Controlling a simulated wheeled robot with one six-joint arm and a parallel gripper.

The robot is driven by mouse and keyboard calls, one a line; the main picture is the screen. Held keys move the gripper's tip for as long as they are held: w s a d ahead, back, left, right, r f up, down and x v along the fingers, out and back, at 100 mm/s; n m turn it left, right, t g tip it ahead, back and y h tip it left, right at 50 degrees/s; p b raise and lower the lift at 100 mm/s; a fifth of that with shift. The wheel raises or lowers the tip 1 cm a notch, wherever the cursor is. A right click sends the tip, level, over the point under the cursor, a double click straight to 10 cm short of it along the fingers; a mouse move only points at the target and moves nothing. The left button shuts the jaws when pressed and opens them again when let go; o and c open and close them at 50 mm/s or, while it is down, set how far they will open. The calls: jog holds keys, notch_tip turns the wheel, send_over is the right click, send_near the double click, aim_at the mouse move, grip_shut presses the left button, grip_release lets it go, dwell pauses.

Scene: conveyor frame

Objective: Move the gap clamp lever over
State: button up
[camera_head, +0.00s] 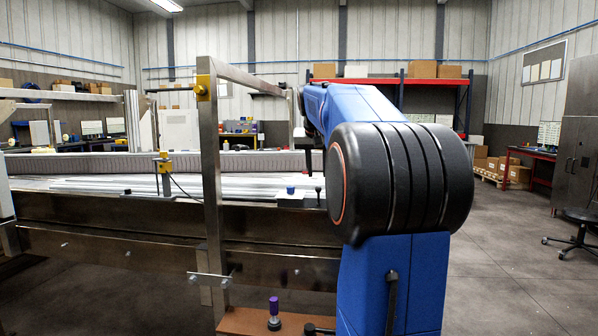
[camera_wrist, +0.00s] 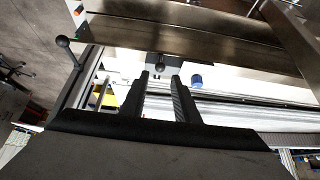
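A dark round-ended knob (camera_wrist: 159,62), which looks like the clamp lever's end, stands on a pale plate in the wrist view. My gripper (camera_wrist: 160,77) is open, with its two black fingers apart and pointing toward this knob. The knob shows in the gap just beyond the fingertips; I cannot tell whether either finger touches it. A blue cap (camera_wrist: 196,81) sits to the right of the fingers. In the head view, the blue cap (camera_head: 290,190) is on the conveyor, left of a dark upright piece (camera_head: 318,191). My arm hides most of the gripper there.
A steel post (camera_head: 211,190) stands left of my arm. A yellow-topped sensor bracket (camera_head: 164,168) is on the conveyor rail. A purple-handled tool (camera_head: 274,312) stands on a brown shelf below. In the wrist view, a ball-ended rod (camera_wrist: 62,41) rises left of the fingers.

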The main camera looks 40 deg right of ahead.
aim_at(318, 190)
jog(key=x, duration=0.8)
jog(key=shift+w+d, duration=0.1)
jog(key=shift+w, duration=0.05)
jog(key=shift+r, duration=0.1)
jog(key=c, duration=0.6)
